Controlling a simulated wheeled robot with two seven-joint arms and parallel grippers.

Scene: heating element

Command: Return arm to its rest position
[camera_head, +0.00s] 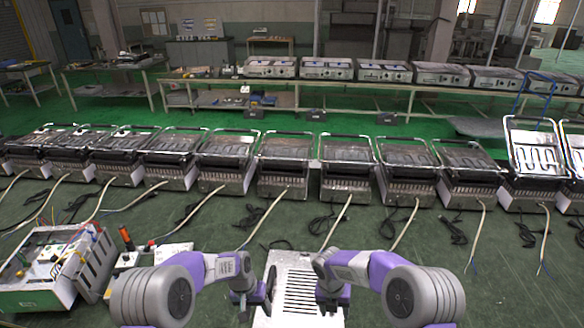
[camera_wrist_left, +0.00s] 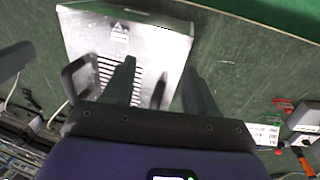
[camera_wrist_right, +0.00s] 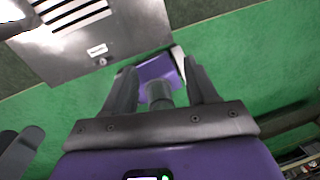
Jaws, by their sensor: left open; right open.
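My left gripper (camera_head: 258,296) is at the left side of a slotted metal plate unit (camera_head: 298,272) on the green workbench. My right gripper (camera_head: 330,290) is at the right side of the same unit. In the right wrist view its fingers (camera_wrist_right: 165,88) are apart. The slotted metal unit (camera_wrist_right: 100,30) shows at the upper left there, and a purple part of my own body shows beyond the fingers.
A row of grill units (camera_head: 288,170) with loose cables spans the bench behind. An open control box (camera_head: 60,265) with wires stands at the left, beside a small box with a red-handled tool (camera_head: 127,238).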

